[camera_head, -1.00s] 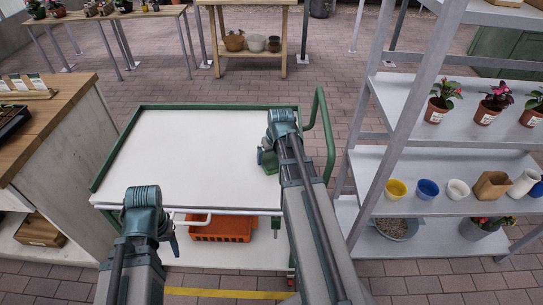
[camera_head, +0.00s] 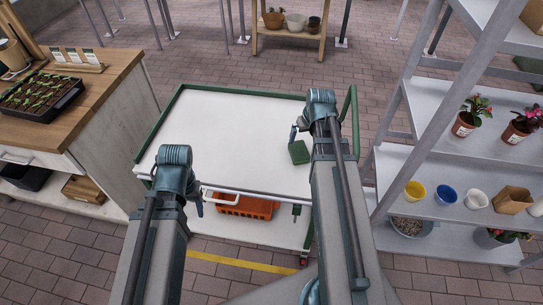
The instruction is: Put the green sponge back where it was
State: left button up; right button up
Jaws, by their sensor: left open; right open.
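The green sponge (camera_head: 299,152) lies on the white top of the cart (camera_head: 226,132), near its right side. My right gripper (camera_head: 296,130) is open just above and beside the sponge, apart from it as far as I can see. My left gripper (camera_head: 199,205) is open and empty at the cart's front edge, left of the middle; its fingers are partly hidden by its wrist.
An orange crate (camera_head: 245,207) sits on the cart's lower shelf. A shelf rack (camera_head: 450,165) with several pots stands to the right. A wooden counter (camera_head: 105,75) with a seedling tray (camera_head: 38,102) stands to the left. The rest of the cart top is bare.

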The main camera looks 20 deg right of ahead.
jog(key=s+a+n+g, duration=0.1)
jog(key=s+a, duration=0.3)
jog(key=a, duration=0.6)
jog(key=s+a+n+g, duration=0.1)
jog(key=s+a, duration=0.3)
jog(key=a, duration=0.6)
jog(key=s+a+n+g, duration=0.1)
jog(key=s+a+n, duration=0.2)
jog(key=a, duration=0.6)
jog(key=shift+s+a+f+n+g+h, duration=0.3)
jog(key=shift+s+a+f+g+h, duration=0.15)
jog(key=shift+s, duration=0.3)
